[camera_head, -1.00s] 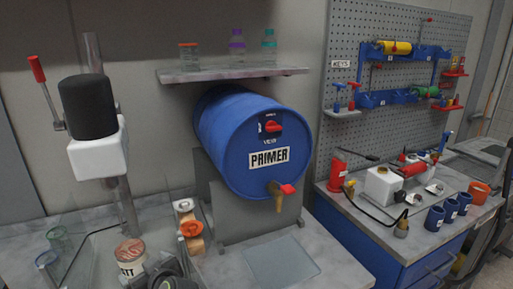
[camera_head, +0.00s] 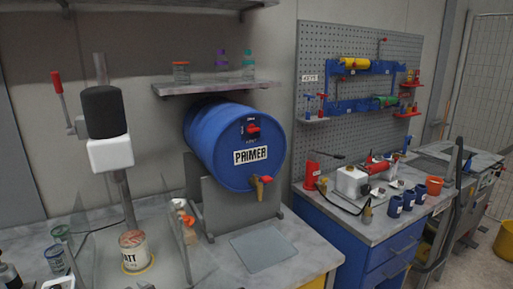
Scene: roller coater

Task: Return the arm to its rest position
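Neither of my grippers shows in the head view now, and I cannot see how my arms are posed. A can (camera_head: 133,252) with a partly hidden label ending in "ATT" stands on the left bench, below a press-like stand with a black cylinder (camera_head: 103,111) and a red-handled lever (camera_head: 57,82). A blue drum (camera_head: 212,137) labelled PRIMER lies on a grey cradle, its tap (camera_head: 260,187) over the bench.
Clear panels (camera_head: 172,235) stand around the can. A flat grey plate (camera_head: 264,248) lies below the tap. To the right are a blue cabinet (camera_head: 345,246) with cups and tools on top, a pegboard (camera_head: 365,45) and a machine (camera_head: 470,190). Some grey floor shows at the lower right.

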